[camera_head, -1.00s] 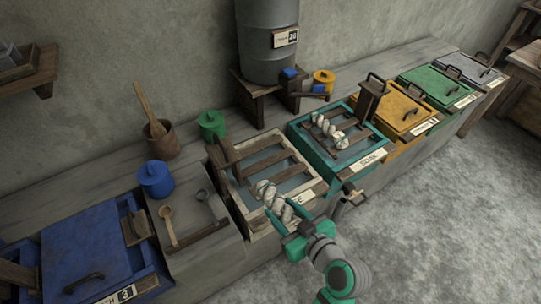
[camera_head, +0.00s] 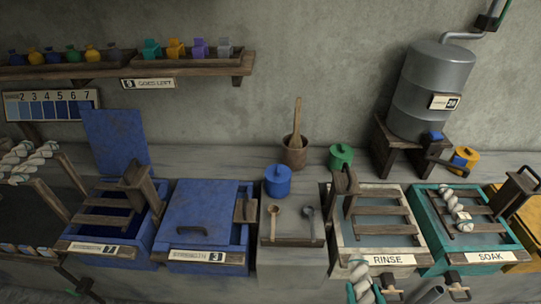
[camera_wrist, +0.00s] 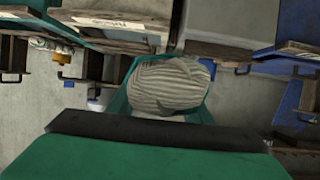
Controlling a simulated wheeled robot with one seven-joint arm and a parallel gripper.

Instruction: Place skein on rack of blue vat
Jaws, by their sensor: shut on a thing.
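My gripper (camera_head: 366,292) is at the bottom edge of the head view, shut on a white twisted skein (camera_head: 359,273) in front of the rinse vat. In the wrist view the skein (camera_wrist: 168,84) fills the middle as a pale ribbed bundle between green jaw parts. The open blue vat (camera_head: 103,246) stands at the left with its lid (camera_head: 115,140) raised and dark liquid inside. Its wooden rack (camera_head: 108,212) has bare slats. A second blue vat (camera_head: 205,215) beside it has its lid down.
A white rinse vat (camera_head: 387,261) and a teal soak vat (camera_head: 490,257) stand at the right; another skein (camera_head: 456,208) lies on the soak rack. More skeins (camera_head: 28,160) sit at far left. A grey stand with ladles (camera_head: 292,215) lies between the vats.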

